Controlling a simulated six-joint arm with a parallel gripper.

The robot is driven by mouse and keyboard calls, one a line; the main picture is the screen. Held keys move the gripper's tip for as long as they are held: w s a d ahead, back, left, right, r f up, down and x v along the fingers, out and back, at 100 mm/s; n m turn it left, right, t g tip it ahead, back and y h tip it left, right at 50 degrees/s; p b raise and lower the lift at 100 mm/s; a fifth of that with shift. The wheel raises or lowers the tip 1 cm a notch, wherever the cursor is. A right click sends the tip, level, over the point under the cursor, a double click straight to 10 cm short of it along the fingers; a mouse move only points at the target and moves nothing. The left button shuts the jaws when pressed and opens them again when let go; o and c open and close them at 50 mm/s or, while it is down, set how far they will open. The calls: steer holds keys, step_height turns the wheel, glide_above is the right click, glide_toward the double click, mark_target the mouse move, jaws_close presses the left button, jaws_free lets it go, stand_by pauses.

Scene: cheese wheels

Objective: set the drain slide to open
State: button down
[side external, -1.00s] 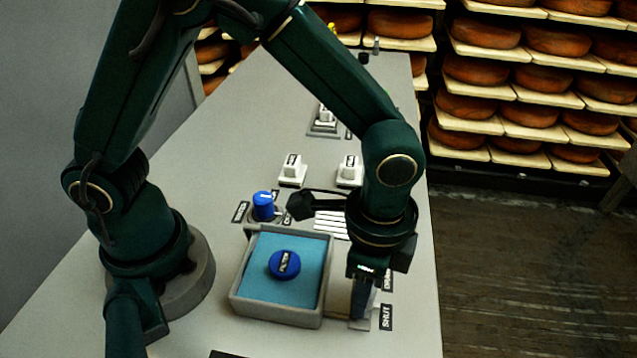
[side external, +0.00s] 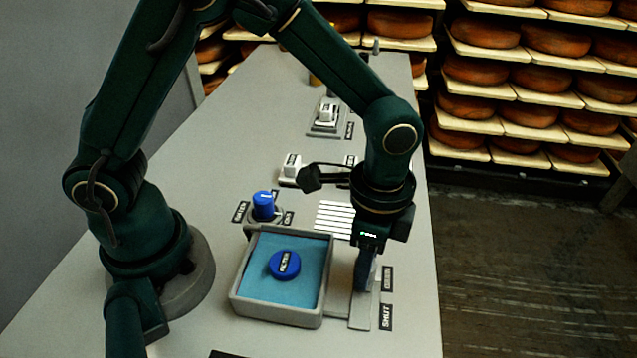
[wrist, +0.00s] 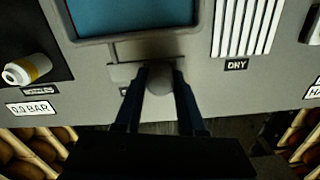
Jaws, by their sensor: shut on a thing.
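The drain slide's grey track (side external: 360,315) lies on the bench, right of the blue-floored tray (side external: 238,300). A SHUT label (side external: 386,317) marks its near end, and a second label (side external: 387,278), too blurred to read surely, sits farther along. My gripper (side external: 364,283) points down over the track, level with the second label. In the wrist view my gripper (wrist: 159,73) is shut on the slide's round grey knob (wrist: 160,83). The knob's base is mostly hidden by the fingers in the side view.
A blue round knob (side external: 284,265) is in the tray. A blue dial (side external: 263,205) and white switches (side external: 291,167) stand beyond it. White slats (side external: 333,218) lie past the slide. The wrist view shows a white-and-yellow cylinder (wrist: 28,69) at left.

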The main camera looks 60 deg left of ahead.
steer(key=shift+w+a, duration=0.2)
steer(key=shift+w, duration=0.05)
steer(key=c, duration=0.5)
jaws_free()
steer(key=shift+r, duration=0.1)
steer(key=shift+r, duration=2.5)
